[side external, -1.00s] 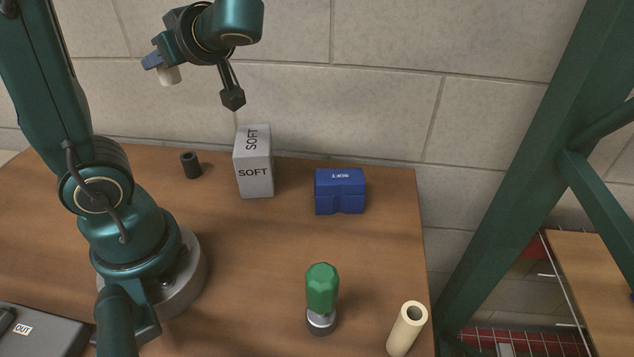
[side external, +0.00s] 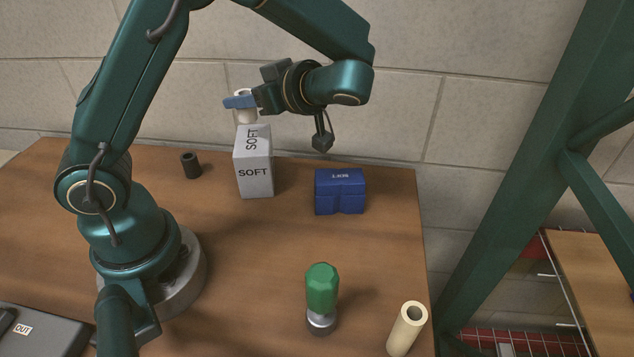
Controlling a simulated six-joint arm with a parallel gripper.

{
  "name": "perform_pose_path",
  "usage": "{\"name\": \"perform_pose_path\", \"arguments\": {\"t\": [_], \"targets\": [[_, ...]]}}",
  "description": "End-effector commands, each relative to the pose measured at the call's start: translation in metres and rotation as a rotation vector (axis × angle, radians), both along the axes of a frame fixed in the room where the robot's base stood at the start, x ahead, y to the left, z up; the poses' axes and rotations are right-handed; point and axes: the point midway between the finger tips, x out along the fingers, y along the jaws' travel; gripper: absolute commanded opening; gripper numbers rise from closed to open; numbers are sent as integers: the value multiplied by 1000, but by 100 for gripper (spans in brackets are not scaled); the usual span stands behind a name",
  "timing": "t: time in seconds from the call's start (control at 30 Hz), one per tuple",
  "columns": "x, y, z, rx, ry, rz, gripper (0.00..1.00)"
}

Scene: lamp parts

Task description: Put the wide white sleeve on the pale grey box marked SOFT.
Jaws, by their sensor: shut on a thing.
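The wide white sleeve (side external: 246,116) is upright in my gripper (side external: 240,102), whose blue fingers are shut on it. The sleeve is partly hidden by the fingers. It is at the top of the pale grey box marked SOFT (side external: 254,172) in the picture. I cannot tell whether the sleeve's lower end touches the box or hangs just above it. The box stands upright at the back of the wooden table, with SOFT on its front and its top.
A small dark sleeve (side external: 191,165) stands left of the box. A blue box (side external: 340,191) is to its right. A green-topped part (side external: 322,290) and a cream tube (side external: 407,328) stand near the front right. A grey tray marked OUT (side external: 50,335) is front left. The wall is behind.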

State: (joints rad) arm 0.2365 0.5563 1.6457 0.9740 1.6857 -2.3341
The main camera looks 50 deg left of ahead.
Motion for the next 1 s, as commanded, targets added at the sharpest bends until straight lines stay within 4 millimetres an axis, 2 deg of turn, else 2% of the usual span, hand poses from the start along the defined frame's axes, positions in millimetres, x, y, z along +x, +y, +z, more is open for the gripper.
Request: {"name": "perform_pose_path", "arguments": {"t": [0.3, 0.67, 0.7, 0.77, 1.0], "targets": [[0, 0, -38, 1, 5, -2, 0], [0, 0, -41, 0, 1, -2, 0], [0, 0, -42, 0, 1, -2, 47], [0, 0, -41, 0, 1, -2, 70], [0, 0, -41, 0, 1, -2, 70]]}}
